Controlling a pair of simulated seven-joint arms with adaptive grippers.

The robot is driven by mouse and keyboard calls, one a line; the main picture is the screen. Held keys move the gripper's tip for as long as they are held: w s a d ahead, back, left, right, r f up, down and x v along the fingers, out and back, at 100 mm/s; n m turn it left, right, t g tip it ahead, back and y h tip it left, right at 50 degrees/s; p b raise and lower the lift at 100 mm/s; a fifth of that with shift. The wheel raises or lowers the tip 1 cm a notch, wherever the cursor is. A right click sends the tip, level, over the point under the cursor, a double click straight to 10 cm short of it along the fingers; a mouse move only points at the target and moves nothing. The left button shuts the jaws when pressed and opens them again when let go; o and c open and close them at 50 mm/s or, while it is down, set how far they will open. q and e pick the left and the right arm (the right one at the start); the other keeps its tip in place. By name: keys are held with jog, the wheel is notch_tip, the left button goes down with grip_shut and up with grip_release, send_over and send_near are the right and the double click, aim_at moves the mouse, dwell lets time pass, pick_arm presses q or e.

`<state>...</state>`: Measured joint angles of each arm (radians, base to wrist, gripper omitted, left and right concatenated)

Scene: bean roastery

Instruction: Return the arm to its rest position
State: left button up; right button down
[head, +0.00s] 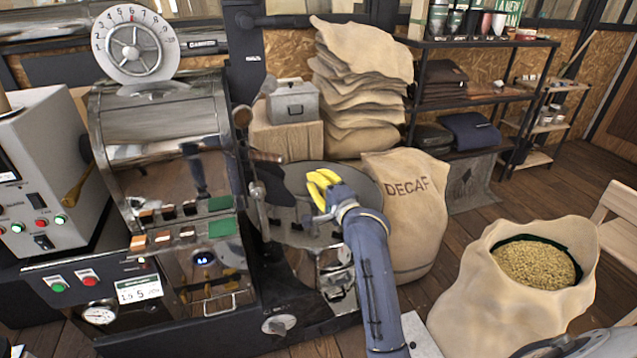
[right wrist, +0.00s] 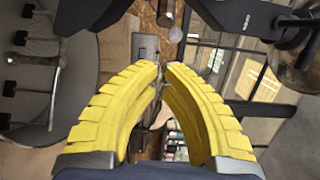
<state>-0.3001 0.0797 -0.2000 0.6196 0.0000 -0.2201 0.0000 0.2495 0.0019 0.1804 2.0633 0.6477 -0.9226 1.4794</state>
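My right arm (head: 372,270) reaches up from the bottom of the head view, its blue-grey links in front of the round cooling tray (head: 283,183) of the roaster. My right gripper (head: 314,187) has yellow fingers and hangs over that tray, with nothing seen in its grasp. In the right wrist view, the right gripper (right wrist: 164,67) has curved fingers that lean in, with a narrow gap between the tips. I see nothing held between them. My left gripper is not in view.
The roaster drum (head: 165,125) stands left of the gripper, with levers close by. A DECAF sack (head: 408,215) stands just right of my arm. An open sack of beans (head: 490,295) is further right. Stacked sacks (head: 362,90) and a shelf (head: 480,95) stand behind.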

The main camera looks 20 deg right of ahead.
jog(key=w+f+n+g+h, duration=0.15)
jog(key=f+n, duration=0.25)
jog(key=f, duration=0.7)
jog(key=w+f+n+g, duration=0.15)
jog(key=f+n, duration=0.25)
jog(key=f, duration=0.7)
jog(key=s+a+f+n+g, duration=0.15)
jog(key=s+f, duration=0.25)
jog(key=f, duration=0.6)
jog(key=s+f+n+g, duration=0.2)
jog(key=s+f+n, duration=0.15)
jog(key=f, duration=0.55)
jog(key=s+a+f+n+g, duration=0.15)
jog(key=s+f, duration=0.35)
jog(key=f, duration=0.5)
jog(key=s+f+n+g, duration=0.2)
jog(key=s+f, duration=0.8)
jog(key=s, duration=0.2)
jog(key=s+f+n+g, duration=0.2)
jog(key=s+f+n, duration=0.1)
jog(key=s+f, duration=0.85)
jog(key=s+f+g, duration=0.2)
jog(key=s, duration=1.3)
jog(key=s+d+f+n+g, duration=0.1)
jog(key=s+f+g, duration=0.1)
jog(key=s, duration=1.3)
jog(key=shift+s+f+g, duration=0.2)
jog(key=shift+f+g, duration=0.1)
jog(key=shift+f, duration=0.5)
